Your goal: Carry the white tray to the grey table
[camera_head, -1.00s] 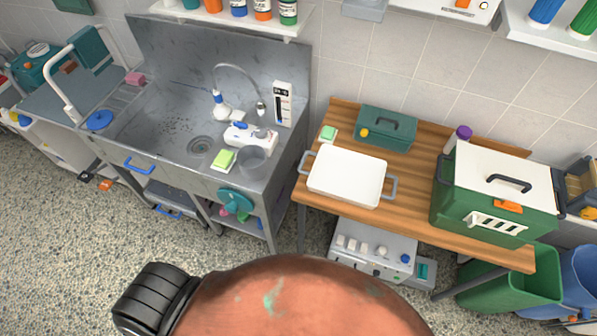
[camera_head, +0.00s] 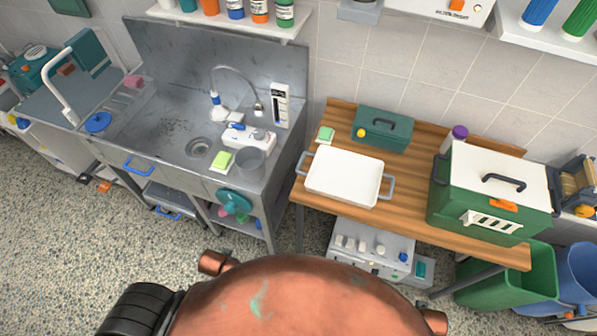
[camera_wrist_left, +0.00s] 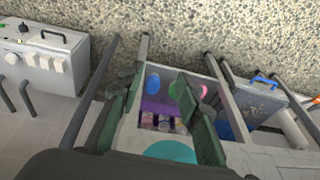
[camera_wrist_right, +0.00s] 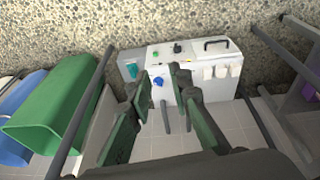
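The white tray (camera_head: 344,177) lies flat on a wooden table (camera_head: 410,219) in the head view, with a grey handle at its left and right ends. No table that is clearly grey and bare shows in the head view; a grey steel sink bench (camera_head: 170,160) stands to the left. My left gripper (camera_wrist_left: 160,115) shows in the left wrist view, its green-padded fingers apart with nothing between them. My right gripper (camera_wrist_right: 155,110) shows in the right wrist view, also with its fingers apart and empty. Neither gripper shows in the head view, and neither wrist view shows the tray.
A green carrier with a white lid (camera_head: 490,190) stands right of the tray. A green toolbox (camera_head: 383,128) and a purple-capped bottle (camera_head: 455,137) stand behind it. A white machine (camera_head: 371,249) sits below the table. A green bin (camera_head: 510,279) stands at the lower right. Speckled floor lies in front.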

